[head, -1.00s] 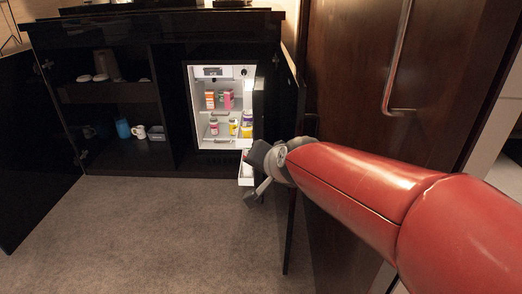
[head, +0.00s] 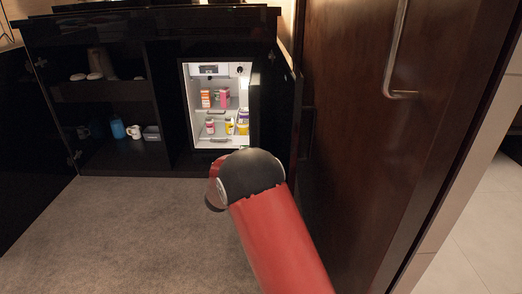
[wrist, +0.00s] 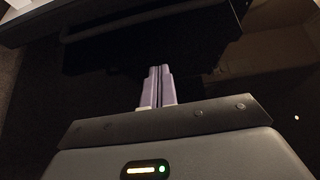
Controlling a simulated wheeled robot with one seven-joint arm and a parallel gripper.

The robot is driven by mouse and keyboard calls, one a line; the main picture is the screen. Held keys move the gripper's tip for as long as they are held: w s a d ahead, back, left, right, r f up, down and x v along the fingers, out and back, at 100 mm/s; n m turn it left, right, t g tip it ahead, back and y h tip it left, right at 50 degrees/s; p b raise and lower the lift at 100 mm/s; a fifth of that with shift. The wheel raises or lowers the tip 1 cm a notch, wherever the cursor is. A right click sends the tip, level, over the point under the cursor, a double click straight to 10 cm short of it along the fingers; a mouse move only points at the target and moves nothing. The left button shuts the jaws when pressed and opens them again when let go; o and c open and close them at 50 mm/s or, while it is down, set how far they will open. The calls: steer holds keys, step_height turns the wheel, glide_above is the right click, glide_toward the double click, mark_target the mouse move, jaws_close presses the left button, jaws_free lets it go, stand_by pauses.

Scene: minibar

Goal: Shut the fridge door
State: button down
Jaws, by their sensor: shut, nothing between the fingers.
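The small fridge (head: 188,110) stands open in the dark cabinet, with its lit white interior facing me. Its door (head: 255,105) shows as a narrow dark strip at the right side of the opening, swung outward and seen nearly edge-on. My red arm reaches up from the bottom of the head view and hides my gripper and the lower part of the door. In the wrist view, my gripper (wrist: 157,70) has its two fingers together with nothing between them. A dark glossy surface lies beyond the fingertips; I cannot tell whether they touch it.
Bottles and boxes (head: 222,98) stand on the fridge shelves. An open dark cabinet door (head: 284,115) stands right of the fridge, beside a brown wooden door (head: 350,140) with a metal handle. Open shelves (head: 110,90) hold cups at left. Carpet (head: 120,220) is clear.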

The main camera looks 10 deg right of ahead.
steer(key=w+d, duration=0.3)
steer(key=w, duration=0.5)
steer(key=shift+w+f+b, duration=0.15)
steer(key=shift+w+b, duration=0.15)
steer(key=shift+w, duration=0.1)
